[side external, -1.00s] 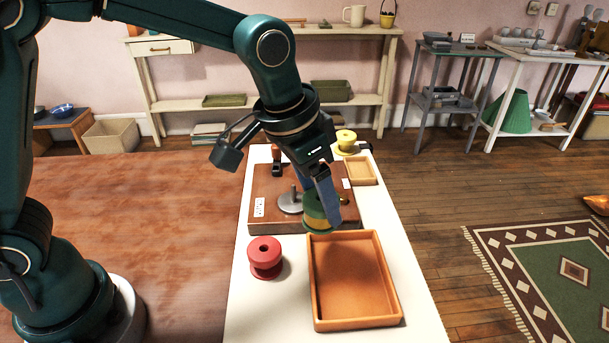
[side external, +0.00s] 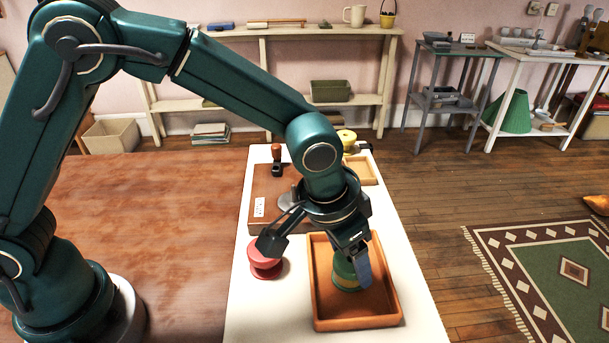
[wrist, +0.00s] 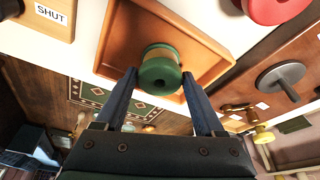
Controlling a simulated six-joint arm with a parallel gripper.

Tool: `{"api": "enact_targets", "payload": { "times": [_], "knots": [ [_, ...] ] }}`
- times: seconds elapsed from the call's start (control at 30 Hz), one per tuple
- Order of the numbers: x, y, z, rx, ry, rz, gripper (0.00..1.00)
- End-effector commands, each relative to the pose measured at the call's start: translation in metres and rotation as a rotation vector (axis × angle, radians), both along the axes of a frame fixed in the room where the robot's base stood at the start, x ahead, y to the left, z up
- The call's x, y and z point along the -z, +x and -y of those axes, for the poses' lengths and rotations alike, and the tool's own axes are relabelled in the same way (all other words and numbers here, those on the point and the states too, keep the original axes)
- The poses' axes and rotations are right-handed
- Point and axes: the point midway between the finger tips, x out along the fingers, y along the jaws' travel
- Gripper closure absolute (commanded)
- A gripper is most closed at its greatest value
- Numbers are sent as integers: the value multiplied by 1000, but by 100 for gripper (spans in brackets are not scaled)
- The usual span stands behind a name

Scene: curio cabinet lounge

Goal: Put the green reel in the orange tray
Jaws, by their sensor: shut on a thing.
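The green reel (side external: 345,274) is between the blue fingers of my gripper (side external: 356,268), inside the outline of the orange tray (side external: 361,323) in the side view. In the wrist view the green reel (wrist: 160,75) sits between the fingertips of my gripper (wrist: 158,80), with the orange tray (wrist: 205,45) behind it. My gripper is shut on the reel. I cannot tell whether the reel's underside touches the tray floor. The tray's inside is otherwise empty where it shows.
A red reel (side external: 264,262) stands left of the tray, close to my wrist. A brown board (side external: 262,187) with a grey spindle (wrist: 282,76) lies behind the tray. A yellow reel (side external: 347,136) and a small tan tray (side external: 362,170) are at the far end. The white table's front left is clear.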

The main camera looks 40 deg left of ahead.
Motion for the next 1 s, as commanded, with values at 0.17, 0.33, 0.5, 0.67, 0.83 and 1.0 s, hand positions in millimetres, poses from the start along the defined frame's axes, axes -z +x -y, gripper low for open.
{"api": "enact_targets", "payload": {
  "times": [0.17, 0.33, 0.5, 0.67, 0.83, 1.0],
  "knots": [
    [3, 0, 0, 0, 1, -1, 25],
    [3, 0, 0, 0, 0, -1, 0],
    [1, 0, 0, 0, 0, 1, 0],
    [-13, -2, -1, 1, -2, 4, 0],
    [-45, -11, -4, 1, -3, 7, 0],
    [-79, -21, -8, 0, -4, 7, 0]
  ]
}}
